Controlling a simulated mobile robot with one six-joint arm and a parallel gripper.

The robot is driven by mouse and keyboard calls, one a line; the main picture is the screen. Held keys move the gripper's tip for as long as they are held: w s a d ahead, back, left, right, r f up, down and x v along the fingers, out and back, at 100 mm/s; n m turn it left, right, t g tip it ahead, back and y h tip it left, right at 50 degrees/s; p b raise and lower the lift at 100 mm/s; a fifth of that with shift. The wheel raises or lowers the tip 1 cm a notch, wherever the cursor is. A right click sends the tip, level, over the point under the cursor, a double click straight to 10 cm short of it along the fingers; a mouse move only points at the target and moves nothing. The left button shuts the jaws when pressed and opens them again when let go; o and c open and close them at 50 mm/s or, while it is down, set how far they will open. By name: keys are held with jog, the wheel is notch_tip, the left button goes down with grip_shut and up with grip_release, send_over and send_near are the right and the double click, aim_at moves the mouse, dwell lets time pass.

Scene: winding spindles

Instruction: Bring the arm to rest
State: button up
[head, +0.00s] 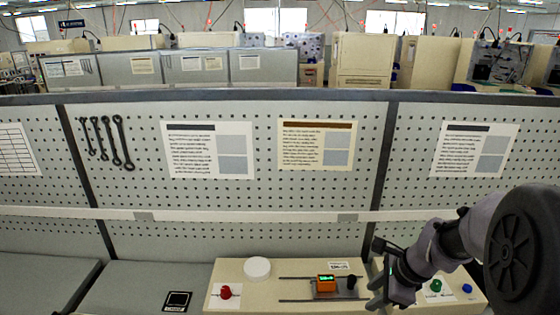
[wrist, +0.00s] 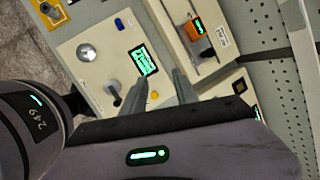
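My gripper (head: 386,298) hangs at the lower right of the head view, pointing down over the right end of the cream bench. In the wrist view my gripper (wrist: 159,80) shows two grey fingers spread apart with nothing between them. Beyond the fingers lies a cream panel with a lit green display (wrist: 144,62). My arm comes in from the right edge of the head view and is bent. It hides part of the bench.
An orange unit (head: 326,284) sits between rails, left of my gripper. A red knob (head: 225,292) and white disc (head: 257,268) stand further left. A green knob (head: 436,286) and blue button (head: 467,289) are at right. A pegboard wall (head: 240,235) rises behind.

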jog(key=s+a+f+n+b, duration=0.2)
jog(key=s+a+n+b, duration=0.2)
jog(key=s+n+b, duration=0.1)
jog(key=s+a+f+n+t+b, duration=0.1)
jog(key=s+a+n+b, duration=0.3)
jog(key=s, duration=0.6)
jog(key=s+a+f+n+t+b, duration=0.1)
jog(key=s+a+f+n+b, duration=0.1)
jog(key=s+a+n+b, duration=0.2)
jog(key=s+n+b, duration=0.3)
jog(key=s+b, duration=0.1)
jog(key=b, duration=0.1)
jog(key=shift+a+f+n+h, duration=0.15)
jog(key=shift+f+n+h, duration=0.15)
jog(key=shift+h, duration=0.1)
